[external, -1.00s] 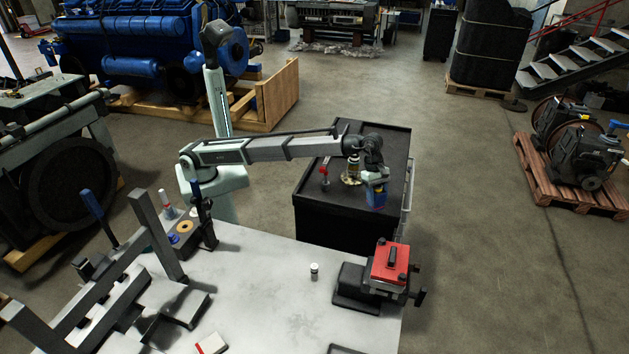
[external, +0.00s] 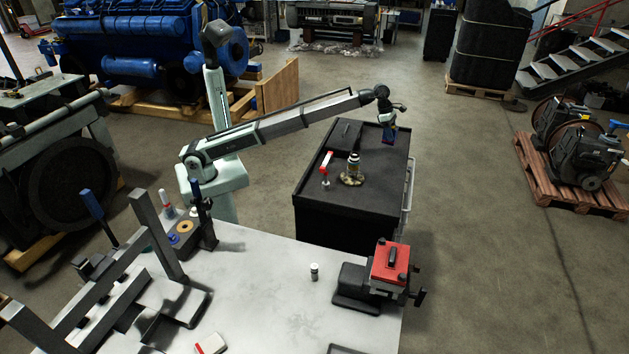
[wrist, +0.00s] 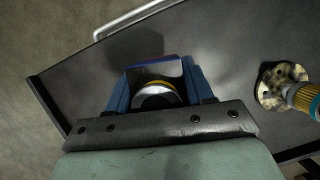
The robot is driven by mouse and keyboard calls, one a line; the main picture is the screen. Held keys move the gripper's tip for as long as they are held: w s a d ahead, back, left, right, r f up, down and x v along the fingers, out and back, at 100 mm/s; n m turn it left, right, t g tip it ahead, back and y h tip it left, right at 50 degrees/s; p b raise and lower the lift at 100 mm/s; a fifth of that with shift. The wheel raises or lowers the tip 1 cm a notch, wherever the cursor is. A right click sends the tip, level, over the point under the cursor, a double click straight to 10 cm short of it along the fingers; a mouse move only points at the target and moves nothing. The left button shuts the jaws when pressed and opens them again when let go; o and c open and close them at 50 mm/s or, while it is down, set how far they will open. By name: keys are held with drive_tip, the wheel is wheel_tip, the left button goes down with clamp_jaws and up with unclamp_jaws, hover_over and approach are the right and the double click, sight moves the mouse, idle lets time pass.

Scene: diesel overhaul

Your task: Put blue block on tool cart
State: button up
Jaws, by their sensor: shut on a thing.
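The black tool cart (external: 378,200) stands behind the white table, and its dark top (wrist: 230,65) fills much of the wrist view. My gripper (external: 389,128) is over the far right part of the cart top, near its edge. It is shut on the blue block (external: 388,138), which is small and dark in the external view. In the wrist view the blue fingers (wrist: 157,92) flank the held block, whose face shows grey-blue with a round silver and yellow part. The block seems to be above the cart top; the gap is hard to judge.
On the cart are a bottle on a round mottled piece (external: 352,178), a red-handled tool (external: 326,168) and a dark flat item (external: 345,133). The cart top's right side is bare. A vise with a red block (external: 390,262) sits on the white table (external: 270,290).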

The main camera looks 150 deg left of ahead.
drive_tip(key=s+a+r+n, duration=0.1)
drive_tip(key=s+a, duration=0.2)
drive_tip(key=s, duration=0.4)
drive_tip(key=s+a+n, duration=0.1)
drive_tip(key=s+a, duration=0.3)
drive_tip(key=s, duration=0.2)
drive_tip(key=shift+y, duration=0.4)
drive_tip(key=shift+s+f, duration=0.2)
drive_tip(key=shift+f, duration=4.5)
drive_tip(key=o, duration=1.4)
drive_tip(key=shift+f, duration=0.15)
drive_tip(key=v, duration=1.2)
drive_tip(key=shift+w+r, duration=0.2)
